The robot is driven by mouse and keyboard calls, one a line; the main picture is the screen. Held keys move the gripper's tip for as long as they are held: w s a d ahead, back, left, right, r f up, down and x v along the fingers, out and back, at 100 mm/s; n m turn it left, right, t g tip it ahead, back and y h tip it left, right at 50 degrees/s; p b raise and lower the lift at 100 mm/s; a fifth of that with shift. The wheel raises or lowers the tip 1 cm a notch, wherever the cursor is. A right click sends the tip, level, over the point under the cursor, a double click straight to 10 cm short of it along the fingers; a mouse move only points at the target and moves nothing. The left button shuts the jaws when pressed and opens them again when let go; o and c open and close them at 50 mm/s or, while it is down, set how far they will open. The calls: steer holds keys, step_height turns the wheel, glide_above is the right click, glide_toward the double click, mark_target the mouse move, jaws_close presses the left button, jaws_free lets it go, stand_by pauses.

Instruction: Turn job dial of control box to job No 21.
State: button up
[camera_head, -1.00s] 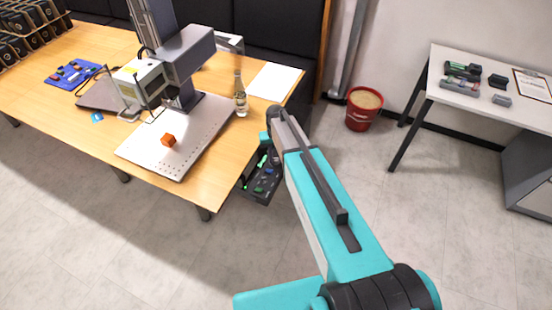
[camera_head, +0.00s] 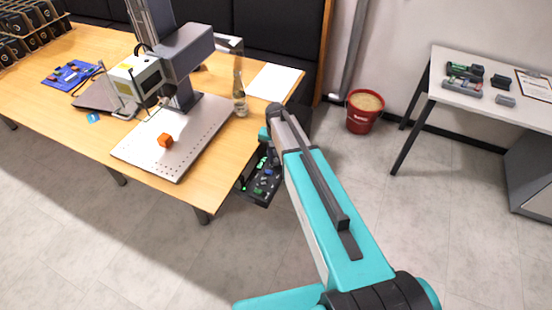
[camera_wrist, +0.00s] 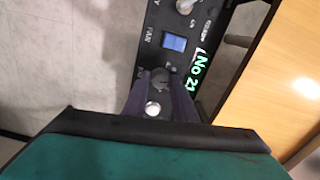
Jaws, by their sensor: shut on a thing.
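The black control box (camera_head: 264,186) hangs at the front right edge of the wooden table, partly behind my arm in the head view. In the wrist view the control box (camera_wrist: 150,45) fills the top middle. Its green lit readout (camera_wrist: 195,83) shows "No 21". My gripper (camera_wrist: 161,82) has its two dark fingers closed around the job dial (camera_wrist: 160,77), a dark round knob beside the readout. A silver round part (camera_wrist: 152,108) shows between the fingers, nearer the wrist. The fingertips are hidden in the head view.
The wooden table (camera_head: 95,125) carries the laser marker (camera_head: 185,55), a perforated plate (camera_head: 185,155) with an orange cube (camera_head: 165,140), and a glass bottle (camera_head: 239,95). A red bucket (camera_head: 363,117) stands on the floor. A white side table (camera_head: 480,100) is at right.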

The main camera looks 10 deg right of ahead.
mark_target(276, 160)
steer(key=o, duration=1)
steer(key=shift+o, duration=0.2)
steer(key=shift+r, duration=0.1)
step_height(276, 160, up, 14)
steer(key=b, duration=0.3)
steer(key=shift+f, duration=0.2)
stand_by(0.4)
